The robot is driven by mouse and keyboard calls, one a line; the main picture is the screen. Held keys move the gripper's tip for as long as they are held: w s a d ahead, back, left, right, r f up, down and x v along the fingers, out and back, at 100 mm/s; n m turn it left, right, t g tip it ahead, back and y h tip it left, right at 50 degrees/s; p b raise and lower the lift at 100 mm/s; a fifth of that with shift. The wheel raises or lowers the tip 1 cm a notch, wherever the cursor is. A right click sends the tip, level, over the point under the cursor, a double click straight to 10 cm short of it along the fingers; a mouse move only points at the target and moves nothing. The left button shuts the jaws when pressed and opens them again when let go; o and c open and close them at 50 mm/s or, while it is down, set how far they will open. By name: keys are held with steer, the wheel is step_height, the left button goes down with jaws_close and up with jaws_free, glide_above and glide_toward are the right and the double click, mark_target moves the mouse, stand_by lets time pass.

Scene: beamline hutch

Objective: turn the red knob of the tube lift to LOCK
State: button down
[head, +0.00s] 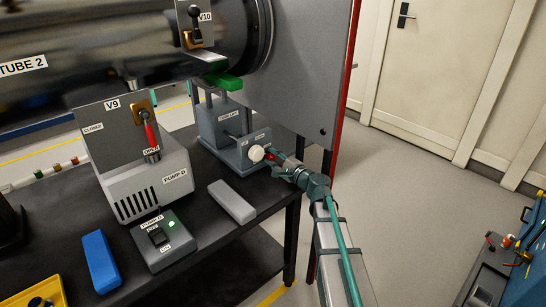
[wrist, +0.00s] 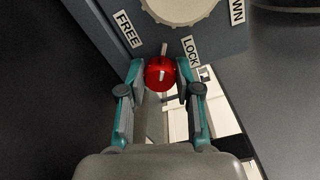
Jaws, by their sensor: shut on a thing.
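The tube lift (head: 222,124) is a grey block on the dark bench under the tube. The red knob (wrist: 160,74) is on its panel, and my gripper (wrist: 161,70) is shut on it, one finger on each side. In the head view the gripper (head: 273,157) reaches in from the lower right and mostly hides the knob.
A cream round knob (head: 256,153) sits close beside the red knob. Valve V9's red handle (head: 150,135), a grey block (head: 232,202), the pump switch box (head: 163,240) and a blue block (head: 101,261) stand to the left. Open floor (head: 420,190) lies to the right.

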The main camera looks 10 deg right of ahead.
steer(key=m+p, duration=0.1)
steer(key=m, duration=0.2)
steer(key=m+p, duration=0.2)
steer(key=shift+r+m, duration=0.2)
steer(key=shift+m, duration=0.2)
steer(key=m+p, duration=0.2)
steer(key=m, duration=0.1)
steer(key=shift+f+m+p, duration=0.1)
steer(key=shift+m+p, duration=0.75)
steer(key=shift+m, duration=0.45)
steer(key=c, duration=0.8)
jaws_free()
steer(key=v, duration=1.2)
steer(key=shift+d, duration=0.1)
